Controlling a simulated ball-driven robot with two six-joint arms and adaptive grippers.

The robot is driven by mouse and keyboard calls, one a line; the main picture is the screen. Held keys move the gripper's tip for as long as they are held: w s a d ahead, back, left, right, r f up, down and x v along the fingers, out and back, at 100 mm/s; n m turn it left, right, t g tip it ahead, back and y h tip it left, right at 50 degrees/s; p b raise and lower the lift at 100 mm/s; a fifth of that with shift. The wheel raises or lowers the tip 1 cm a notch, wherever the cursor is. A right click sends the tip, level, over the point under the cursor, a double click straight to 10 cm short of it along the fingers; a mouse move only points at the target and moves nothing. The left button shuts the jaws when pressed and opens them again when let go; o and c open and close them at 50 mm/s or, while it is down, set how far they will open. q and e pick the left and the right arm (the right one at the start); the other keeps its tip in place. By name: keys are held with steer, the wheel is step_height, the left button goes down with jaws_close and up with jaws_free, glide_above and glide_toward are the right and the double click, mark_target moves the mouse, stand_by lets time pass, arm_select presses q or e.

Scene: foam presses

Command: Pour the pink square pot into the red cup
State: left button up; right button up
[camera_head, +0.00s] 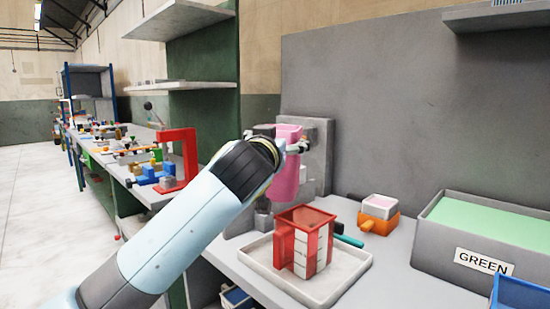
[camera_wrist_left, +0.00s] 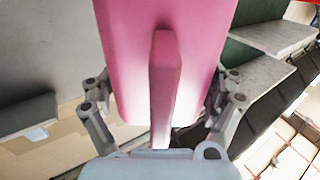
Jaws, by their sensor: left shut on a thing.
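The pink square pot (camera_head: 286,180) is a tall pink vessel, held close to upright above and behind the red cup in the head view. My left gripper (camera_head: 297,147) is shut on it near its top. In the left wrist view the pot (camera_wrist_left: 120,50) fills the middle, with its bar-like handle (camera_wrist_left: 164,90) towards me and a finger of my left gripper (camera_wrist_left: 163,100) on each side. Its inside is hidden. The red cup (camera_head: 284,244) is a square red frame with white panels, standing upright on a pale tray (camera_head: 343,285). My right gripper is out of view.
A grey machine (camera_head: 318,150) stands behind the pot. An orange pot (camera_head: 379,224) with pale contents sits right of the tray, and a grey bin marked GREEN (camera_head: 450,240) farther right. A teal bar (camera_head: 348,240) lies beside the cup. A blue bin (camera_head: 518,294) is at the right front.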

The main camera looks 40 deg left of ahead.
mark_target(278, 127)
arm_select(q)
steer(key=shift+r, duration=0.15)
step_height(278, 127, up, 3)
steer(key=p, duration=0.2)
steer(key=shift+p, duration=0.4)
stand_by(1.0)
